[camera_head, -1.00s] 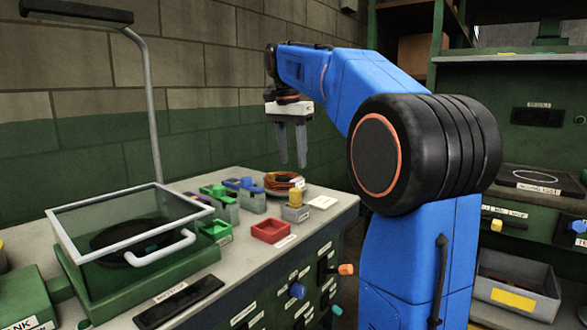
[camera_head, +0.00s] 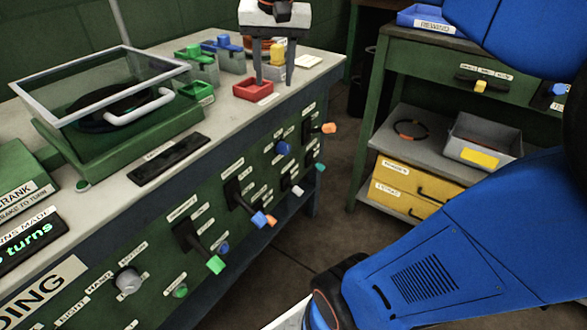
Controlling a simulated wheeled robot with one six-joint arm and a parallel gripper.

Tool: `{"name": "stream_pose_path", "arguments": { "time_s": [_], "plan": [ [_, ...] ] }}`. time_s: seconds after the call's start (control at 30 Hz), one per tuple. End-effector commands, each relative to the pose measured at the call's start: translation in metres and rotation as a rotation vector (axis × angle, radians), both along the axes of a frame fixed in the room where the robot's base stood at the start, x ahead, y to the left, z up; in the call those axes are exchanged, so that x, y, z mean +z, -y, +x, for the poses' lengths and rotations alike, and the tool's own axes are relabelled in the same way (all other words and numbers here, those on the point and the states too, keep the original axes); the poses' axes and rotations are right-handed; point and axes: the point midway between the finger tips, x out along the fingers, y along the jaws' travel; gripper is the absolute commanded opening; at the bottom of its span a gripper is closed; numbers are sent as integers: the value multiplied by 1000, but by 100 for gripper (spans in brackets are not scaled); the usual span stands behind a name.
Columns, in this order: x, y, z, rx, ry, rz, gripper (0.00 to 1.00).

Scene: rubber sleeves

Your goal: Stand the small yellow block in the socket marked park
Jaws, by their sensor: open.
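The small yellow block (camera_head: 277,53) stands in a grey block (camera_head: 274,70) near the far right end of the bench, seen between the fingers of my gripper. My gripper (camera_head: 273,82) points down with its two fingers apart, one on each side of the yellow block in this view. It is open and holds nothing. I cannot tell from this one view whether the fingers surround the yellow block or hang in front of it. The small labels are too blurred to read, so I cannot tell which socket is marked park.
A red tray (camera_head: 253,90) lies just left of the fingers. Green and blue pieces in grey blocks (camera_head: 204,70) stand further left. A glass-lidded box (camera_head: 100,85) with a handle fills the bench's left. Coloured levers (camera_head: 262,219) jut from its front.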

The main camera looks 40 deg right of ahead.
Motion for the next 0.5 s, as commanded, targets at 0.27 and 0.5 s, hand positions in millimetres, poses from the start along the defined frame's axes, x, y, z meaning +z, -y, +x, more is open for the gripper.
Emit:
{"name": "stream_pose_path", "arguments": {
  "time_s": [0.27, 0.5],
  "plan": [
    [-88, -32, -80, 293, 73, -48, 42],
    [-161, -49, -133, 499, 129, -95, 42]
  ]
}}
